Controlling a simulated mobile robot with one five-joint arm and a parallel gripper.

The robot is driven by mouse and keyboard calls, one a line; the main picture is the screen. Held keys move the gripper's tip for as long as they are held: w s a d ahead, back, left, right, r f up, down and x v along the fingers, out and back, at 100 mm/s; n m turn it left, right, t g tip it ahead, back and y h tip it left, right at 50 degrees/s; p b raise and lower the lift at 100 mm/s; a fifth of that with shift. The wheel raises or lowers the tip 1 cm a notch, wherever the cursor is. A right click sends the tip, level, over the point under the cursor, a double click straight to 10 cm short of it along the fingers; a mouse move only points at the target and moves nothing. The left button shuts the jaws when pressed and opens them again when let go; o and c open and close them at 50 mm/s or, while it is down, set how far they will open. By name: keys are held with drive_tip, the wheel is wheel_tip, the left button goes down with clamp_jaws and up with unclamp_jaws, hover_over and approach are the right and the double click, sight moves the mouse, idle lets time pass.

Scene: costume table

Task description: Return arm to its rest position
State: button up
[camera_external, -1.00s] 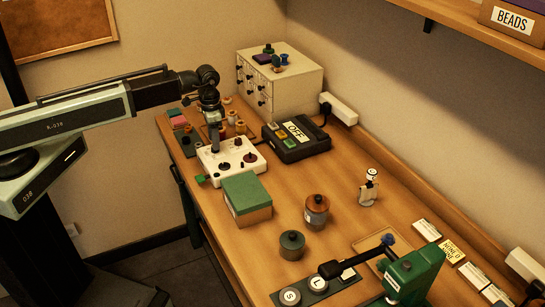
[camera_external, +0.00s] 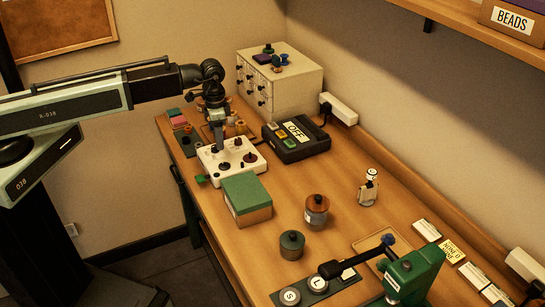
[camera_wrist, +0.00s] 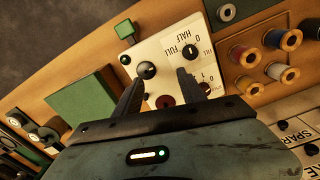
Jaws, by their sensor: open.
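My gripper (camera_external: 219,142) is at the end of my outstretched arm and points down over the white control box (camera_external: 210,170). In the wrist view my two dark fingers are apart, with the gap (camera_wrist: 158,82) between them empty. The control box (camera_wrist: 160,50) fills the space beyond the fingers there, showing a black ball knob, a dial marked HALF and FULL, and a dark red knob. I cannot tell exactly how high the fingertips are above the box.
A green-lidded box (camera_external: 247,200) stands just in front of the control box. A black OFF unit (camera_external: 297,140) is to its right and a drawer cabinet (camera_external: 290,85) behind. Thread spools (camera_wrist: 275,62) lie close by. Open air lies left of the table.

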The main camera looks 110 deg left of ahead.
drive_tip(key=w+d+f+m+b, duration=0.1)
drive_tip(key=w+d+m, duration=0.15)
drive_tip(key=d, duration=0.45)
drive_tip(key=w+d+f+m+b, duration=0.15)
drive_tip(key=w+d, duration=0.25)
drive_tip(key=d, duration=0.4)
drive_tip(key=s+d+f+m+b, duration=0.1)
drive_tip(key=s+d, duration=0.1)
drive_tip(key=d, duration=1.1)
drive_tip(key=s+d+f+m+b, duration=0.1)
drive_tip(key=s+d+f, duration=0.1)
drive_tip(key=d, duration=1.1)
